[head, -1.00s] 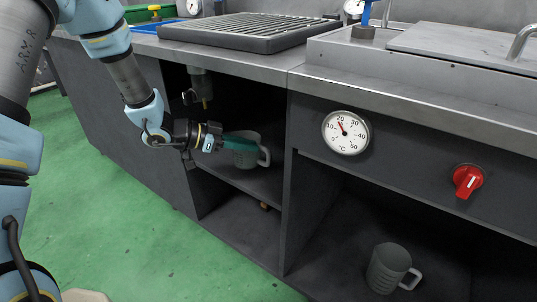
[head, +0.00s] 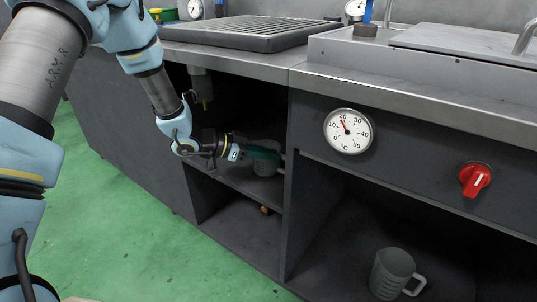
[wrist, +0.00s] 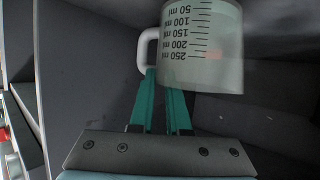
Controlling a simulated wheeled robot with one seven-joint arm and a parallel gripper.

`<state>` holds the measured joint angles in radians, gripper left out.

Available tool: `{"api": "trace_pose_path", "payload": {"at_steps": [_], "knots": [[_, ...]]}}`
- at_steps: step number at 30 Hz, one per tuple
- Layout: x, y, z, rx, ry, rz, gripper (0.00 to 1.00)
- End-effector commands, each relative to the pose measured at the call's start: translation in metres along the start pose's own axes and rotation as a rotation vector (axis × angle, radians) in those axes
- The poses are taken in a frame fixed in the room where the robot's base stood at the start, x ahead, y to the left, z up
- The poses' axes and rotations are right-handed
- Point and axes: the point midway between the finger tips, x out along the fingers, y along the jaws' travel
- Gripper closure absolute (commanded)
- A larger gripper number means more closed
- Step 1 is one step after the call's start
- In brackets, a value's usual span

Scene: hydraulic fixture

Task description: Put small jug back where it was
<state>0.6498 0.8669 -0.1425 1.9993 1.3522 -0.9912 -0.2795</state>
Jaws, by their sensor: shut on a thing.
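A small grey jug (head: 265,168) with a handle is held by my gripper (head: 264,153) inside the upper left compartment of the cabinet. In the wrist view the jug (wrist: 205,50) shows ml marks up to 250, upside down in the picture, and a pale handle on its left. The green fingers of my gripper (wrist: 162,85) reach to the jug near its handle. Exactly which part they pinch is hard to tell. In the head view the jug is partly hidden by the gripper and the compartment's right wall. Whether it touches the shelf (head: 240,183) is unclear.
A second grey jug (head: 392,272) stands in the lower right compartment. A divider panel (head: 290,190) is close to the right of the held jug. A valve or pipe (head: 203,88) hangs above the shelf. A dial (head: 349,131) and red knob (head: 475,180) are on the front.

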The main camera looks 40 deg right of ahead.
Motion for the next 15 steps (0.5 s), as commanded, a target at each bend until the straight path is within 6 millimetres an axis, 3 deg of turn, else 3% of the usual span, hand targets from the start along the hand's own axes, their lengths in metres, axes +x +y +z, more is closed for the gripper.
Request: {"api": "trace_pose_path", "payload": {"at_steps": [2,3,10,15], "knots": [[0.0010,0.0000,0.0024,-0.001,0.001,0.000,1.00],[0.0008,0.0000,0.0022,-0.001,0.000,0.000,0.82],[0.0007,0.0000,0.0021,-0.001,0.000,0.000,0.56],[0.0007,0.0001,0.0020,0.000,0.000,0.000,0.55]]}}
